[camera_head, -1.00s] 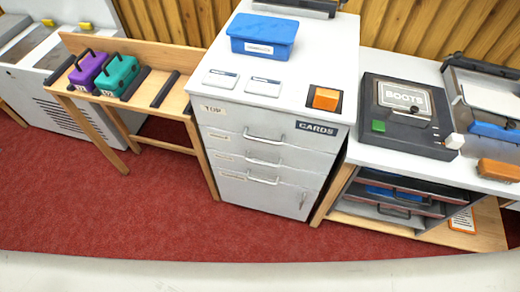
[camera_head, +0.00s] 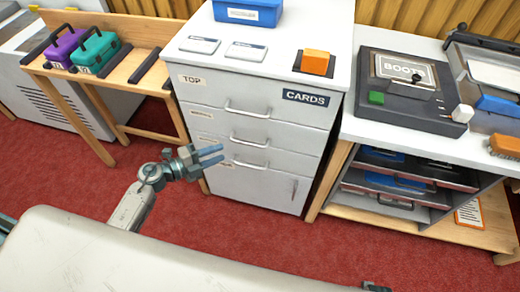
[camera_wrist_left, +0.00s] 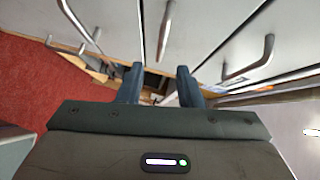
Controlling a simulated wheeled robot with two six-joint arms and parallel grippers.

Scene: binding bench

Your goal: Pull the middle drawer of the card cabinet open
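The card cabinet (camera_head: 255,185) is white-grey with a "CARDS" label, and its drawers look shut. The top drawer handle (camera_head: 247,111) is a grey bar. The middle drawer handle (camera_head: 248,141) is below it, and a third handle (camera_head: 250,165) is lower. My left gripper (camera_head: 222,155) is in front of the cabinet's left side, left of the handles and near the height of the lower two. Its fingers are apart and empty, as the left wrist view also shows (camera_wrist_left: 159,88). That view shows bar handles ahead, touching neither finger. My right gripper does not show clearly.
On the cabinet stand a blue box (camera_head: 247,12), two cards and an orange block (camera_head: 315,62). A wooden bench (camera_head: 130,80) with purple and teal cases is left. Red floor lies clear before the cabinet.

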